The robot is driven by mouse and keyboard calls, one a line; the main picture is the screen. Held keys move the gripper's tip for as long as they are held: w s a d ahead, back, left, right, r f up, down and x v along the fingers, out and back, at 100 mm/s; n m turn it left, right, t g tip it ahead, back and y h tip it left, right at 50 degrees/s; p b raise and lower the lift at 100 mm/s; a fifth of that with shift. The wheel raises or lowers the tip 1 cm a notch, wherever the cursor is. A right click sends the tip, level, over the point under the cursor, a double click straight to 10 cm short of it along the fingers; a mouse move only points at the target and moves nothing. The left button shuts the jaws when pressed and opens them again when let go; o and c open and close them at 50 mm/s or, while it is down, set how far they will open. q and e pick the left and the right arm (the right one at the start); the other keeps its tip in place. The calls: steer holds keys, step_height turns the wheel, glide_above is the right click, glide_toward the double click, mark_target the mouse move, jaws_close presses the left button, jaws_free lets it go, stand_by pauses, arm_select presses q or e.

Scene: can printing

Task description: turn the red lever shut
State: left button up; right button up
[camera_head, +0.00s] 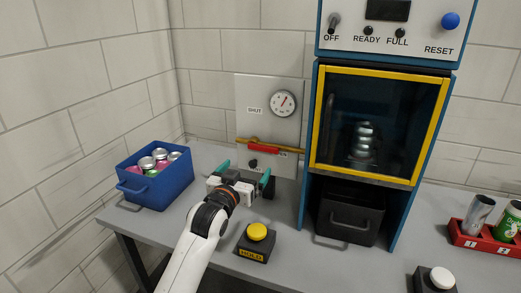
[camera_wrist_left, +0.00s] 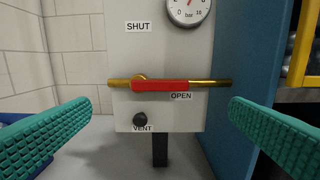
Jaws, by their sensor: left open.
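The red lever (camera_head: 262,148) lies horizontal across a brass pipe (camera_wrist_left: 220,83) on a pale upright panel (camera_head: 250,90). In the left wrist view the red lever (camera_wrist_left: 160,86) ends beside the OPEN label, with the SHUT label above it. My left gripper (camera_head: 246,173) is open and empty in front of the panel. In the left wrist view its teal fingers (camera_wrist_left: 160,112) stand apart to the left and right of the lever, not touching it. My right gripper is not in view.
A pressure gauge (camera_head: 284,103) sits above the lever, and a black VENT knob (camera_wrist_left: 140,119) below. A blue crate of cans (camera_head: 150,190) stands left. The blue cabinet (camera_head: 310,130) with a yellow-framed door is close on the right. A yellow button box (camera_head: 256,243) stands in front.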

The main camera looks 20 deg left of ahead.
mark_target(262, 147)
arm_select(q)
steer(key=w+p, duration=0.1)
steer(key=w, duration=0.5)
steer(key=w+p, duration=0.1)
steer(key=w, duration=0.5)
steer(key=shift+d+r, duration=0.15)
steer(key=shift+d, duration=0.05)
steer(key=c, duration=1.1)
